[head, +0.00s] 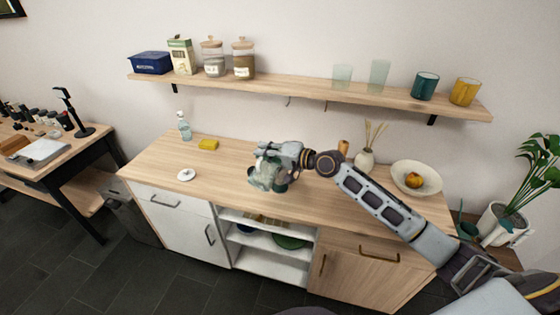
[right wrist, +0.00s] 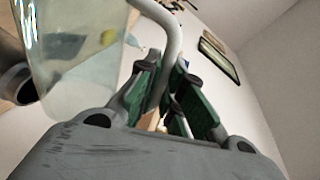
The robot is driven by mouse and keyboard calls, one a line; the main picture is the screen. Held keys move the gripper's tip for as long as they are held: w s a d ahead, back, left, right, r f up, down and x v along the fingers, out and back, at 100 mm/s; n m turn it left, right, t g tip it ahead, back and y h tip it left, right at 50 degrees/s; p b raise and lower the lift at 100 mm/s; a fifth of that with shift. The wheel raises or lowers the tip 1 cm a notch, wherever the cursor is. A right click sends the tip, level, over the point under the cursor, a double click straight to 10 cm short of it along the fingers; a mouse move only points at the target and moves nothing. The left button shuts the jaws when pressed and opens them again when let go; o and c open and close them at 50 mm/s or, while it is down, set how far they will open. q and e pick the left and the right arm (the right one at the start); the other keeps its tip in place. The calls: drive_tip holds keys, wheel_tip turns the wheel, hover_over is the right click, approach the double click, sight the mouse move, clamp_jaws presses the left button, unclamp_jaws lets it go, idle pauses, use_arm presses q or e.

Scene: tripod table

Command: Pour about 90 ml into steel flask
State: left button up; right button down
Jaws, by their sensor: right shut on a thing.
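My right gripper (head: 283,152) is shut on the handle (right wrist: 178,38) of a clear jug (head: 264,177) over the middle of the counter. In the right wrist view the jug (right wrist: 82,70) fills the upper left and seems to hold pale liquid; its level is hard to read. A grey metal vessel with a dark mouth, likely the steel flask (right wrist: 14,86), shows beside the jug at the left edge. In the head view the jug and gripper largely hide it. I cannot tell whether liquid is flowing. My left gripper is out of view.
On the counter are a soap bottle (head: 184,126), a yellow sponge (head: 208,144), a white disc (head: 186,175), a vase (head: 365,161) and a bowl (head: 431,181). A wall shelf (head: 305,93) carries jars, glasses and mugs. The counter's left front is mostly clear.

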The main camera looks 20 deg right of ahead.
sight(260, 172)
drive_tip(key=shift+w+d+r+m, duration=0.6)
drive_tip(key=shift+w+d, duration=0.15)
drive_tip(key=shift+w, duration=0.05)
idle(0.8)
drive_tip(key=s+a+f+n, duration=0.1)
drive_tip(key=f, duration=0.1)
drive_tip(key=s+a+f+n+b, duration=0.1)
drive_tip(key=s+a+f+n, duration=0.1)
drive_tip(key=shift+s+a+t, duration=0.15)
drive_tip(key=shift+s+t, duration=0.1)
drive_tip(key=shift+t, duration=0.05)
drive_tip(key=shift+s+a+f+n, duration=0.1)
drive_tip(key=shift+f+n, duration=0.15)
drive_tip(key=shift+n, duration=0.25)
drive_tip(key=shift+h, duration=0.3)
drive_tip(key=shift+s+a+f+n+t+p, duration=0.15)
drive_tip(key=shift+s+a+n+t+p, duration=0.2)
drive_tip(key=shift+n, duration=0.35)
drive_tip(key=shift+f, duration=0.2)
idle(0.3)
